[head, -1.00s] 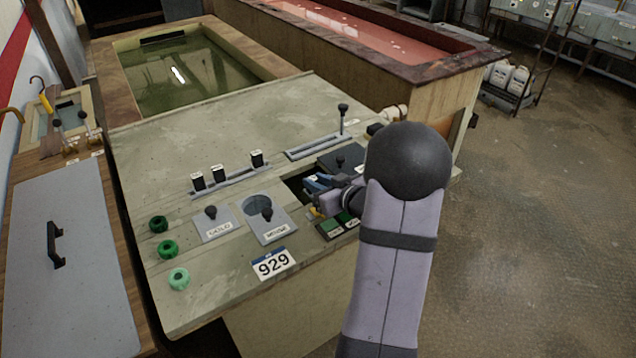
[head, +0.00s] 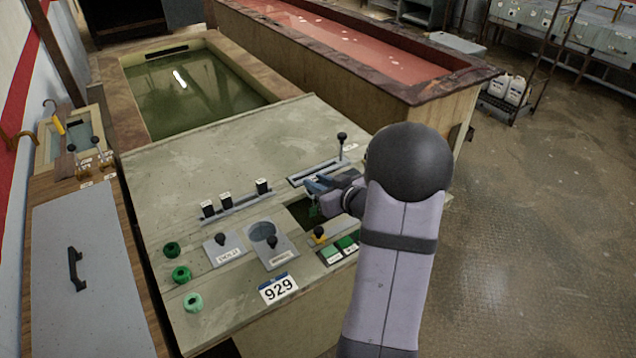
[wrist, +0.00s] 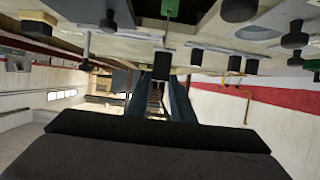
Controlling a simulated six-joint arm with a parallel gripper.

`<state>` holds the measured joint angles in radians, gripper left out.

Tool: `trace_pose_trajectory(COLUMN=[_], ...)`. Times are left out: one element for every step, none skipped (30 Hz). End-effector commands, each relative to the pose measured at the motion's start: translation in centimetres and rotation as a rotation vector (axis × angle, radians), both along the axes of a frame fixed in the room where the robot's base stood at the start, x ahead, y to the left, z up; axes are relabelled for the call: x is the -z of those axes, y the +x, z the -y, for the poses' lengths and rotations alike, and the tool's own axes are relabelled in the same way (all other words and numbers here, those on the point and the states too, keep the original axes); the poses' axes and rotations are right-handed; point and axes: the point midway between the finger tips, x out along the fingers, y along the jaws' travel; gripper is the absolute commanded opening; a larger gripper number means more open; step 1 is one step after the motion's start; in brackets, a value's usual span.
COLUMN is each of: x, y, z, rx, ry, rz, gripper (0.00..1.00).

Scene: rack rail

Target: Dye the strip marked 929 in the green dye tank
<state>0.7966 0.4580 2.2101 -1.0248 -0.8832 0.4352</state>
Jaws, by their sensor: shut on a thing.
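A white label reading 929 (head: 278,288) with a blue top edge sits at the near edge of the grey-green control panel (head: 240,150). A strip apart from this label cannot be made out. A tank with green liquid (head: 272,85) lies beyond the panel. My gripper (head: 316,186) is over the panel's right part, above a dark opening. Its blue fingers are shut on a small black knob (wrist: 165,57), which shows between the fingertips in the wrist view. Something green (head: 314,210) is just below the fingers, partly hidden.
The panel carries three black sliders (head: 225,201), green knobs (head: 181,274), two plates with black knobs, a yellow-and-black knob (head: 320,236), green buttons (head: 346,242) and an upright black-topped lever (head: 342,140). A red-liquid tank (head: 440,90) stands behind. Open floor lies right.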

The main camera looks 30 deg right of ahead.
Motion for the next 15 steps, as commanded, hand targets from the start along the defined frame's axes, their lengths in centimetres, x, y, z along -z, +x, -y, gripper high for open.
trace_pose_trajectory(x=[-1.2,-1.5,-1.9,-2.3,-2.6,-3.0,-3.3,-3.6,-4.1,-4.4,-4.7,-5.1,-5.4,-5.6,-6.0], y=[0.0,0.0,0.0,0.0,0.0,0.0,0.0,0.0,0.0,0.0,0.0,0.0,0.0,0.0,0.0], z=[0.0,0.0,0.0,0.0,0.0,0.0,0.0,0.0,0.0,0.0,0.0,0.0,0.0,0.0,0.0], rx=[0.0,0.0,0.0,0.0,0.0,0.0,0.0,0.0,0.0,0.0,0.0,0.0,0.0,0.0,0.0], ry=[0.0,0.0,0.0,0.0,0.0,0.0,0.0,0.0,0.0,0.0,0.0,0.0,0.0,0.0,0.0], rz=[0.001,0.001,0.001,0.001,0.001,0.001,0.001,0.001,0.001,0.001,0.001,0.001,0.001,0.0,0.001], gripper=[0.0,0.0,0.0,0.0,0.0,0.0,0.0,0.0,0.0,0.0,0.0,0.0,0.0,0.0,0.0])
